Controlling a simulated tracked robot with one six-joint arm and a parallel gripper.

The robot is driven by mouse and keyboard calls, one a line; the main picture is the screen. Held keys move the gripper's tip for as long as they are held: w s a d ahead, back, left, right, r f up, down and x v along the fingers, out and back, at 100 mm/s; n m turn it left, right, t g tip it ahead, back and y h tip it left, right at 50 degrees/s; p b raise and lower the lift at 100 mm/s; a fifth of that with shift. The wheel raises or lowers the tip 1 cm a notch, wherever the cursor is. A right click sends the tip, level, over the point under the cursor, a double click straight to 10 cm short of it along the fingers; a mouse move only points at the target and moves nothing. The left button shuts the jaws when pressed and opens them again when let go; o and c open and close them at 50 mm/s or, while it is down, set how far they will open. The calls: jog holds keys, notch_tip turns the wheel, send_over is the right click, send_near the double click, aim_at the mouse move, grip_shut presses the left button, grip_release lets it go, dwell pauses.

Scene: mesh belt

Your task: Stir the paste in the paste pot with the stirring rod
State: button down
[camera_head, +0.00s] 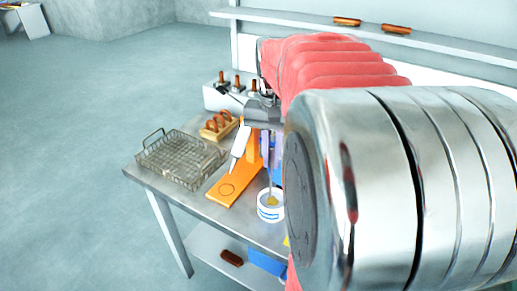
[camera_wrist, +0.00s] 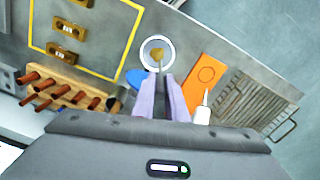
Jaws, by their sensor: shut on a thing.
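The paste pot (camera_head: 270,215) is a small white pot with blue bands on the bench, near its front edge. It also shows in the wrist view (camera_wrist: 145,58), with yellow-brown paste (camera_wrist: 156,53) inside. My gripper (camera_head: 267,158) is above the pot, its pale purple fingers pointing down. In the wrist view my gripper (camera_wrist: 160,78) is shut on the stirring rod (camera_head: 269,182), a thin grey rod. The rod runs down into the pot, and its lower end appears to be at the paste. My arm hides part of the bench to the right in the head view.
An orange stand (camera_head: 224,193) with a white nozzle bottle (camera_head: 239,143) is left of the pot. A wire basket (camera_head: 180,160) is farther left. A blue object (camera_wrist: 136,78) is near the pot.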

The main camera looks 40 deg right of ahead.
jog(key=shift+a, duration=0.55)
jog(key=shift+s+a, duration=0.4)
jog(key=shift+a, duration=0.05)
jog(key=shift+s, duration=0.1)
jog(key=shift+s, duration=0.55)
dwell(0.3)
jog(key=shift+s+d, duration=0.4)
jog(key=shift+s, duration=0.1)
